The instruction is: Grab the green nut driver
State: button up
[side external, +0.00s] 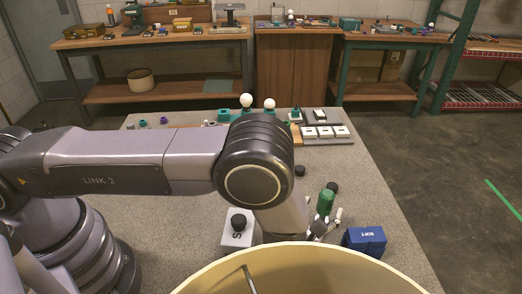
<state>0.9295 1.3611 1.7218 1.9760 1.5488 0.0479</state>
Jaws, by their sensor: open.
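A green cylinder that looks like the handle of the green nut driver (326,202) stands roughly upright on the right part of the table. Its lower end is hidden or too small to make out. My gripper (320,228) is at the end of my arm, close to the green handle and just in front of it in this view. The gripper is open, but its fingers are small and partly hidden by the cream shade in front. I cannot tell whether it touches the handle.
A large cream drum shade (330,275) fills the near edge. A blue box (364,241) lies right of my gripper and a white box with a black knob (238,232) lies left. Bulbs on a teal holder (245,113) and white-topped blocks (325,132) stand at the back.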

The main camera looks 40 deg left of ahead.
aim_at(324, 202)
jog(key=x, duration=0.3)
jog(key=shift+w+a, duration=0.1)
jog(key=shift+w, duration=0.2)
jog(key=c, duration=1.2)
grip_shut()
jog(key=shift+r, duration=0.1)
